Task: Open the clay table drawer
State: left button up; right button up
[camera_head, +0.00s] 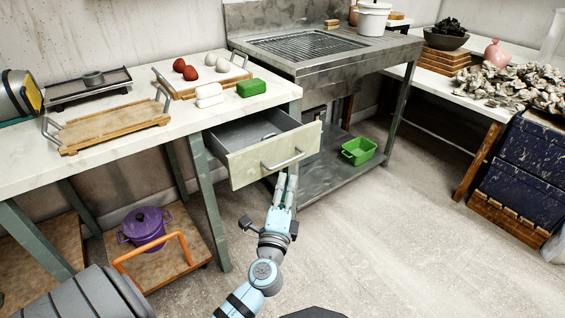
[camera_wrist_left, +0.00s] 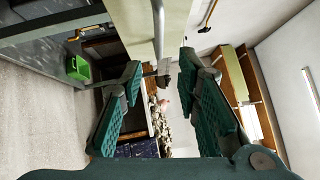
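The clay table drawer (camera_head: 245,166) has a cream front and is pulled well out from under the white-topped table (camera_head: 200,122); its grey inside shows and looks empty. A metal bar handle (camera_head: 283,160) is on its front. In the left wrist view the handle (camera_wrist_left: 158,30) runs down from the top, in line with the gap between my fingers. My left gripper (camera_head: 286,181) is just below and in front of the handle. Its two green-padded fingers (camera_wrist_left: 160,85) are apart, with nothing gripped. Whether they touch the handle is unclear. My right gripper is not in view.
A purple pot (camera_head: 146,225) stands below. A metal grill table (camera_head: 320,60) stands to the right, with a green bin (camera_head: 358,151) on its shelf. The floor in front is clear.

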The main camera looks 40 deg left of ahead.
aim_at(290, 160)
pick_arm(q)
jog(key=b+x, duration=0.1)
jog(key=x, duration=0.9)
jog(key=shift+w+a, duration=0.1)
jog(key=shift+a, duration=0.1)
jog(key=shift+f, duration=0.1)
grip_shut()
